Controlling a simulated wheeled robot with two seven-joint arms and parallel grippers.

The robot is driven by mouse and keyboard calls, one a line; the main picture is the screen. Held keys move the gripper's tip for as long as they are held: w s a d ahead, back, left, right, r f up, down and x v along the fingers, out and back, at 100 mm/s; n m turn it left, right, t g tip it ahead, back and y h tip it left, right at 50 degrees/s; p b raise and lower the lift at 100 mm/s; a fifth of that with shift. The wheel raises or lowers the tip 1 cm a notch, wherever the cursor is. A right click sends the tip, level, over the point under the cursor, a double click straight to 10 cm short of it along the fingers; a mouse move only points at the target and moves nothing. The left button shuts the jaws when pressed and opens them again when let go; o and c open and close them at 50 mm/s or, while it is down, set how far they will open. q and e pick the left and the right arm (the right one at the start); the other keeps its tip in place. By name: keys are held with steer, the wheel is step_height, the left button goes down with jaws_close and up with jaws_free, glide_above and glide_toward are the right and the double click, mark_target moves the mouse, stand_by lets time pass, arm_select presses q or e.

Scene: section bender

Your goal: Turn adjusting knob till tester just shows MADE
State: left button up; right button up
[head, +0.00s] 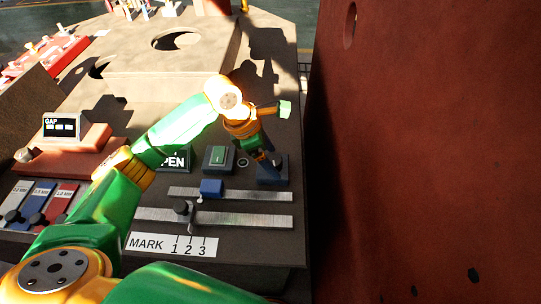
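The tester display (176,161) is partly covered by my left arm; the letters "PEN" show on it. My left gripper (266,160) points down at a dark blue block (273,178) on the right of the panel. Its fingers are small and in shadow, so I cannot tell whether they are open, shut or touching anything. No adjusting knob can be made out clearly at the fingertips; the gripper hides part of the block's top. My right gripper is not in view.
A green-faced switch box (218,157) stands left of the gripper. A black knob (183,208) sits on a rail above the MARK 1 2 3 plate (172,245). A GAP display (62,126) and coloured gauge strips are at left. A large red wall (420,150) fills the right.

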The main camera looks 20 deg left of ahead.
mark_target(260, 167)
arm_select(q)
steer(key=v, duration=0.7)
stand_by(1.1)
